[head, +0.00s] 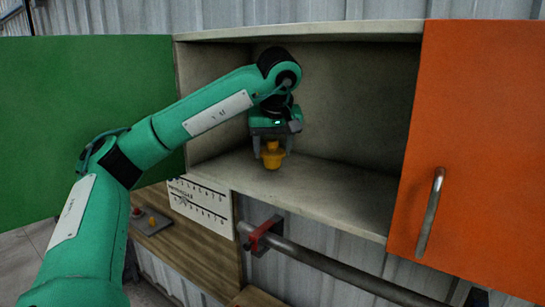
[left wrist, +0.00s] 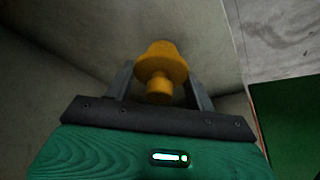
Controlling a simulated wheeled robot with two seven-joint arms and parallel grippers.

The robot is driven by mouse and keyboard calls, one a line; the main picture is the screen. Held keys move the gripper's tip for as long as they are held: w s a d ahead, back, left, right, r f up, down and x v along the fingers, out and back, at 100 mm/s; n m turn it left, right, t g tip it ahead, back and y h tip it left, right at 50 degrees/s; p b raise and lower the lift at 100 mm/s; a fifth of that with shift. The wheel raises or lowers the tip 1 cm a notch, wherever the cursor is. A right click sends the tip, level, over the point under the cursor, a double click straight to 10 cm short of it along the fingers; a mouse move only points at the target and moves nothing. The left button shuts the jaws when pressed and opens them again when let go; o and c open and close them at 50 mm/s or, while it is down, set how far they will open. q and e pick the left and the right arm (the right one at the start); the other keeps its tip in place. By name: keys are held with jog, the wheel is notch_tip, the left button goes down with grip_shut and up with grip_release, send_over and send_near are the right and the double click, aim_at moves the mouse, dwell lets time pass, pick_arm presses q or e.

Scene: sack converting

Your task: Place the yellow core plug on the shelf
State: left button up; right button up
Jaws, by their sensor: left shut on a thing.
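The yellow core plug (head: 273,159) is held by my left gripper (head: 271,150), which reaches into the open cabinet from above. In the left wrist view the plug (left wrist: 160,66) sits between the two fingers (left wrist: 160,88), its knob toward the camera. The shelf (head: 310,190) is the cabinet's pale floor board. In the head view the plug's lower end appears at or just above the shelf; I cannot tell whether it touches. My right gripper is not in view.
An open green door (head: 80,110) stands at the left and an orange door (head: 480,150) with a metal handle (head: 430,213) at the right. A grey pipe (head: 335,264) with a red clamp (head: 260,238) runs below. The shelf right of the plug is clear.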

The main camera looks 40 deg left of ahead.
pick_arm(q)
jog(key=shift+f, duration=1.35)
jog(key=shift+f, duration=0.1)
jog(key=o, duration=1)
